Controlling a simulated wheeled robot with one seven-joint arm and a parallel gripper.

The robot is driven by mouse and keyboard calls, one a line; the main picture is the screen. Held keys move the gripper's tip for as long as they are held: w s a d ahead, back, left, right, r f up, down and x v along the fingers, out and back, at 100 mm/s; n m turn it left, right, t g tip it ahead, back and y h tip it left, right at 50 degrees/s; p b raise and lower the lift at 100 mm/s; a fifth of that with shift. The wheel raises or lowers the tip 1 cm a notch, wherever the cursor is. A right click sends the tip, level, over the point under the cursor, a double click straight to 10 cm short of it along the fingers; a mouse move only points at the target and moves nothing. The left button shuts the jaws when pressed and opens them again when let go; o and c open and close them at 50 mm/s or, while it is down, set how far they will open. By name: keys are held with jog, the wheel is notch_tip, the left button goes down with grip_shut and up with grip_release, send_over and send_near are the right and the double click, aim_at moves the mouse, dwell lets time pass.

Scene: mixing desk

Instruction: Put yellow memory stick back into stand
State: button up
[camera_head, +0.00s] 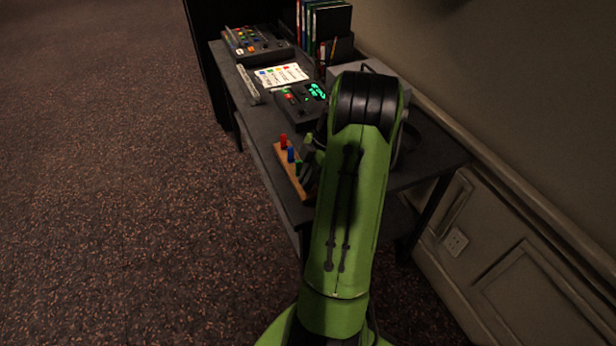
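A wooden stand (289,174) sits near the desk's front left edge. A red memory stick (283,141) and a blue memory stick (291,155) stand upright in it. I cannot make out the yellow memory stick; my arm covers part of that area. My green arm fills the middle of the view and reaches over the near end of the desk. The dark end of my gripper (309,165) shows only in part, just right of the stand. Its fingers are too small and too hidden to tell whether they are open or hold anything.
The dark desk (262,138) runs away from me along the wall. A black device with green lights (300,103), a colour-marked sheet (281,76), a mixer (256,42) and several upright binders (324,22) are farther back. Open carpet lies to the left.

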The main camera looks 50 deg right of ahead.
jog(key=o, duration=0.5)
jog(key=shift+o, duration=0.2)
jog(key=p+v, duration=0.8)
jog(key=v, duration=0.7)
jog(key=shift+r, duration=0.4)
